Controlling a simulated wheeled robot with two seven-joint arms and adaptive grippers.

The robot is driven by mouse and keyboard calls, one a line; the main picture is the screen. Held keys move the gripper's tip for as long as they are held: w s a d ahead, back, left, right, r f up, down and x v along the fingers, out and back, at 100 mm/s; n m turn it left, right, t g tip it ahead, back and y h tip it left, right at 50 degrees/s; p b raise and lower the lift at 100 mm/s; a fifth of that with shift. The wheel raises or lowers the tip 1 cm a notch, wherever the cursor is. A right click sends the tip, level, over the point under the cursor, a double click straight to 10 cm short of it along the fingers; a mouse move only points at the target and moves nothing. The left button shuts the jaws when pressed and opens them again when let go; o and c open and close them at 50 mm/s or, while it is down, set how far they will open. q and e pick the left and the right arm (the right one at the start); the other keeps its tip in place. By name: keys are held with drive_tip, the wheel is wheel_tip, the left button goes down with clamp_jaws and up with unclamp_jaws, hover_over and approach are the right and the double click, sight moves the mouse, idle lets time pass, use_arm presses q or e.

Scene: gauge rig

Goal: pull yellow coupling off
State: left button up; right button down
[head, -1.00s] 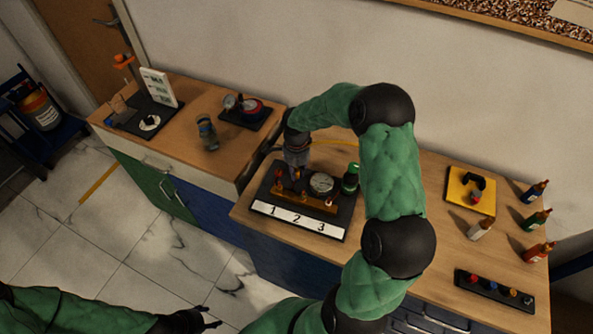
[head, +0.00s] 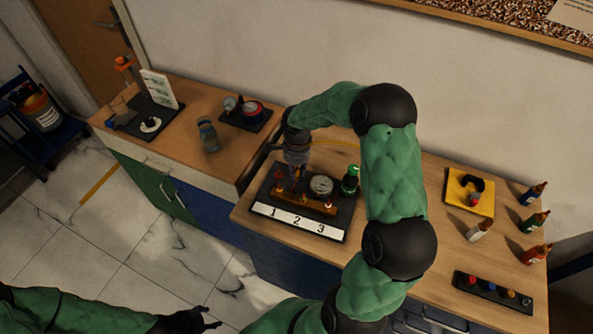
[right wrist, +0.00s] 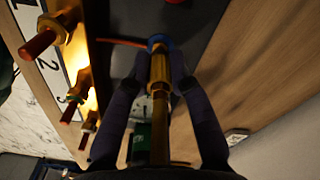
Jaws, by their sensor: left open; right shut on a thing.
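The yellow coupling (right wrist: 158,75) is a slim brass-yellow sleeve, seen lengthwise in the right wrist view, with a blue ring (right wrist: 157,41) at its far end. My right gripper (right wrist: 160,62) is shut on it, one dark finger on each side. In the head view my right gripper (head: 296,172) points down over the gauge rig (head: 306,201), behind the label strip 1 2 3 (head: 297,217). The gripper hides the coupling there, and I cannot tell whether its far end touches the rig. My left gripper (head: 212,319) is open and empty, low over the floor.
A round gauge (head: 321,186) and a green bottle (head: 350,181) stand close right of my right gripper. Red-tipped brass fittings (right wrist: 70,110) line the rig's side. A yellow tray (head: 468,193) and several small bottles are farther right. The table between is mostly clear.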

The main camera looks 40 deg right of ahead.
drive_tip(key=shift+r+p, duration=0.95)
drive_tip(key=shift+r, duration=0.9)
